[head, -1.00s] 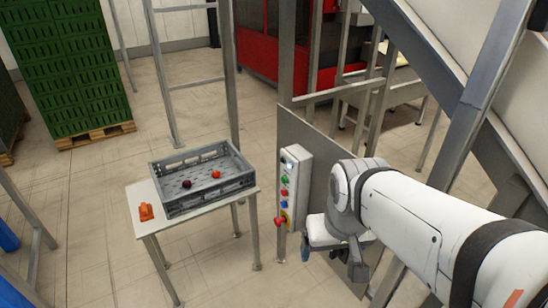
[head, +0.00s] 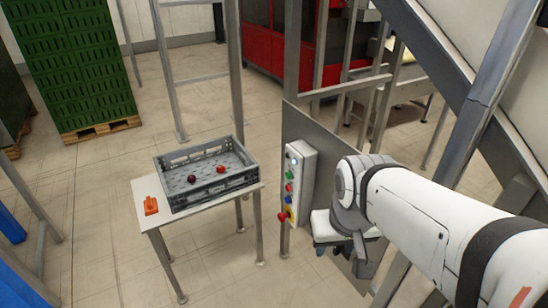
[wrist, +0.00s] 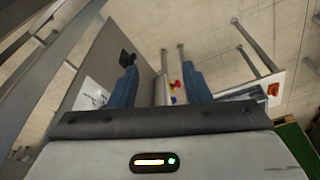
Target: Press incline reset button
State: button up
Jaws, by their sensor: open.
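A pale control box (head: 304,178) with a column of coloured buttons is mounted on a grey upright panel (head: 322,150). Labels are too small to read, so I cannot tell which is the incline reset. My gripper (head: 326,249) is just right of and below the box, apart from it. In the wrist view its blue fingers (wrist: 160,86) are apart and empty, with the red and yellow knob (wrist: 174,85) beyond them.
A small table (head: 150,220) left of the box carries a grey crate (head: 215,192) with two round fruits, and an orange object (head: 151,206). Metal posts and a sloping grey beam (head: 490,75) stand close to my arm. Green stacked crates (head: 70,60) are at the back left.

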grip_shut()
dwell(1.1)
